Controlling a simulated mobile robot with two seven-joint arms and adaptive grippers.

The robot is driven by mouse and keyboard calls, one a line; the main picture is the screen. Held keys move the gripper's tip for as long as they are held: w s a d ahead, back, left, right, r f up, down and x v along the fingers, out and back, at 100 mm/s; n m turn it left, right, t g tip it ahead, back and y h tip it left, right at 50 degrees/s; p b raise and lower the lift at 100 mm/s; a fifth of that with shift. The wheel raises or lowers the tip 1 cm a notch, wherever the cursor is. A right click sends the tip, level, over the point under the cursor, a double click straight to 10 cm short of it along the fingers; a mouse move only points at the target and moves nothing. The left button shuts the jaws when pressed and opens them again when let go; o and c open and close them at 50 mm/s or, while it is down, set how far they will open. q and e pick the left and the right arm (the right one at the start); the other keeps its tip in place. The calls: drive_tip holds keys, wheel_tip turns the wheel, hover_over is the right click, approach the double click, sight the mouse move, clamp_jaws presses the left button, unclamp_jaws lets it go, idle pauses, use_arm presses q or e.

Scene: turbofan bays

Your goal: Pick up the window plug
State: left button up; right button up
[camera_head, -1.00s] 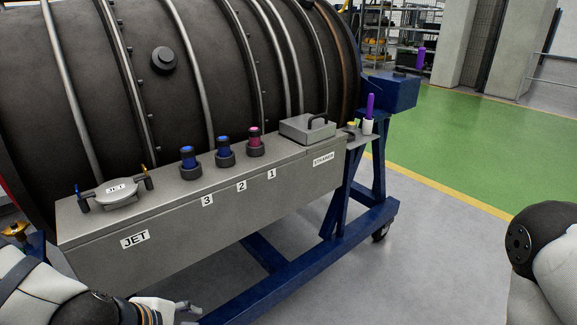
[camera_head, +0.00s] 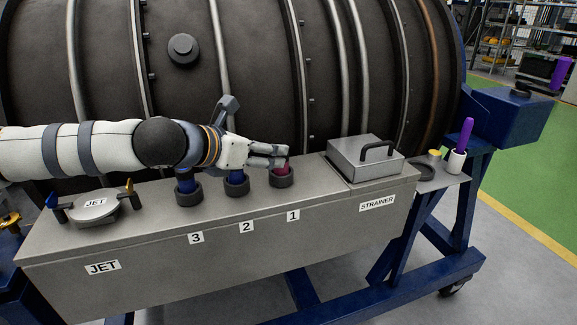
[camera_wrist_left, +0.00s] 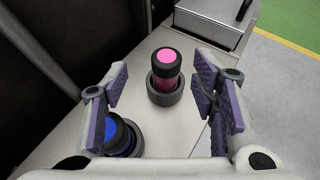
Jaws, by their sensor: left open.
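Three short plugs stand upright in dark round sockets on the grey box. The pink plug (camera_head: 283,169) is by label 1, and the blue plugs (camera_head: 236,178) (camera_head: 188,191) are by labels 2 and 3. I cannot tell by name which is the window plug. My left gripper (camera_head: 282,155) is open at the pink plug and partly covers its top. In the left wrist view the pink plug (camera_wrist_left: 166,76), with its pink-centred black cap, stands between the spread purple finger pads, apart from both. A blue plug (camera_wrist_left: 117,135) is partly hidden by the left finger. My right gripper is out of view.
A strainer box (camera_head: 366,160) with a black handle sits right of the plugs. A JET cap (camera_head: 96,209) with two clamps sits at the left. The large dark engine casing (camera_head: 260,80) rises close behind. A white cup with a purple tool (camera_head: 464,135) stands at the right.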

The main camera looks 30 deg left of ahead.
use_arm(q)
drive_tip(key=x, duration=0.2)
drive_tip(key=b+x, duration=0.2)
drive_tip(key=x, duration=0.1)
drive_tip(key=shift+w+d+f, duration=0.15)
drive_tip(key=shift+d+f, duration=0.15)
drive_tip(key=shift+d, duration=0.05)
drive_tip(key=shift+r, duration=0.25)
clamp_jaws()
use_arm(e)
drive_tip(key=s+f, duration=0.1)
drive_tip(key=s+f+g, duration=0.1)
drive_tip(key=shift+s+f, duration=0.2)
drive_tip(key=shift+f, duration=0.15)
use_arm(q)
drive_tip(key=shift+r, duration=0.1)
